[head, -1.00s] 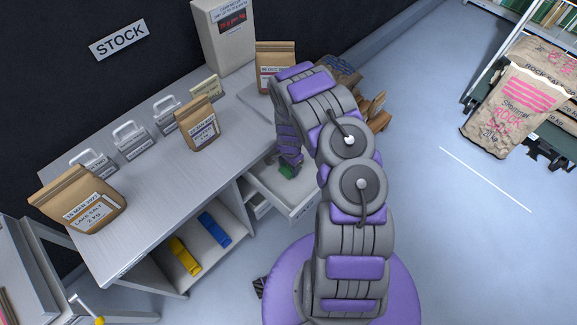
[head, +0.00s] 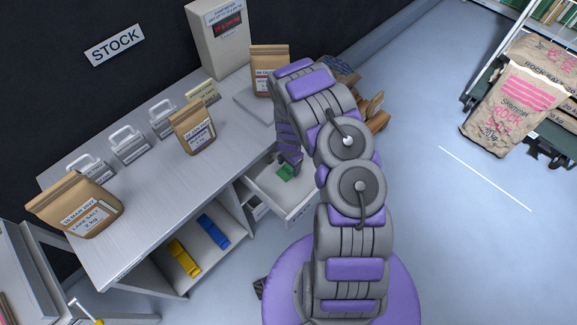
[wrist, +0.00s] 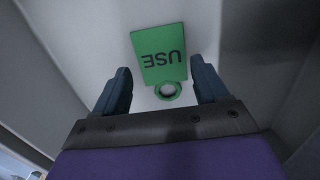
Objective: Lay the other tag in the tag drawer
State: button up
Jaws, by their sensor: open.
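A green tag marked "USE" (wrist: 160,55), with a ring at one end, lies flat on the floor of the open tag drawer (wrist: 207,22). In the head view the green tag (head: 286,173) shows inside the white drawer (head: 298,210), just below my gripper (head: 291,160). In the wrist view my gripper (wrist: 160,92) is open, with its two dark fingers on either side of the tag's ring end and apart from it. Nothing is held. No second tag is clearly visible in the drawer.
The drawer sticks out from the grey counter (head: 140,205). On the counter stand a lake salt bag (head: 82,207), a middle bag (head: 193,130), a back bag (head: 268,72) and several scoop-like handled containers (head: 128,146). Blue (head: 213,230) and yellow (head: 184,257) items lie in the shelf below.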

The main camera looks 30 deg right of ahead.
notch_tip(320, 180, up, 17)
jog(key=n+p, duration=0.1)
jog(key=p, duration=0.1)
notch_tip(320, 180, up, 15)
jog(key=n, duration=0.4)
send_over(289, 171)
jog(key=s+a, duration=0.5)
jog(key=s, duration=0.2)
jog(key=s+a+r+n, duration=0.2)
jog(key=s+r, duration=0.3)
jog(key=s, duration=0.3)
jog(key=s+a+r+n+g, duration=0.1)
jog(key=s+r+n, duration=0.3)
jog(key=s, duration=0.5)
jog(key=s+a+r+n, duration=0.3)
jog(key=s+r, duration=0.3)
jog(key=s, duration=0.3)
jog(key=shift+a+g, duration=0.3)
jog(key=shift+a, duration=0.25)
